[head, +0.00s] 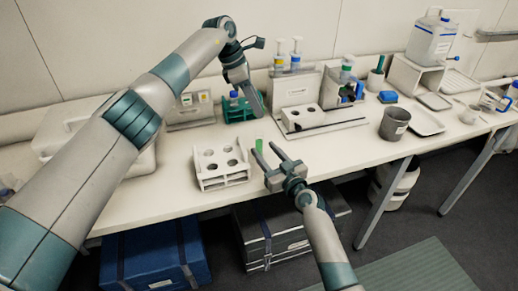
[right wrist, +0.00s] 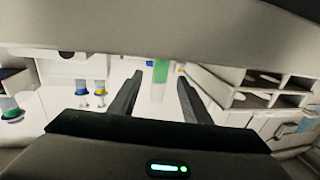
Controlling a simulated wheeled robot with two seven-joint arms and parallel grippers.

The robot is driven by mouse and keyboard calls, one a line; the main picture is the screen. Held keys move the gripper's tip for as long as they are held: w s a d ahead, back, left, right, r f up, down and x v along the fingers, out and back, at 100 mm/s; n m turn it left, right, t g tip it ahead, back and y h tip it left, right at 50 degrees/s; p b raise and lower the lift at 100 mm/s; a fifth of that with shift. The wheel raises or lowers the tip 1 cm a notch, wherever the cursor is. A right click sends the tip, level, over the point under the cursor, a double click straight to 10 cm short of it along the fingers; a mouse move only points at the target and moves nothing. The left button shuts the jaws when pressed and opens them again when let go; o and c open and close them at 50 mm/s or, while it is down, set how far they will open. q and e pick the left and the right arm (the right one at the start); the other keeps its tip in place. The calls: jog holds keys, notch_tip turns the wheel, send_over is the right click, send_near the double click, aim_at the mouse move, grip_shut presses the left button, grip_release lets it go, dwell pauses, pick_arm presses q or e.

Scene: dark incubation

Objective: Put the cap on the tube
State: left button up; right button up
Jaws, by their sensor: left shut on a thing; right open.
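My left gripper (head: 257,108) points down above the bench and is shut on a clear tube (right wrist: 158,92) with green contents (head: 259,145) at its lower end. The tube's clear upper part is barely visible in the head view. The right wrist view looks upside down, with the green end (right wrist: 160,72) towards the top. My right gripper (head: 270,154) is open and empty; it also shows in its wrist view (right wrist: 160,78). There the tube appears between its fingers, but I cannot tell if it is within their reach. I cannot pick out a loose cap.
A white rack with holes (head: 222,182) stands left of my right gripper. A teal rack (head: 236,114) with a blue-topped item (head: 233,97) is behind. A white stand (head: 298,88), pump bottles (head: 296,60) and a grey cup (head: 395,122) are right.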

aim_at(261, 146)
jog(key=shift+x, duration=2.25)
grip_shut()
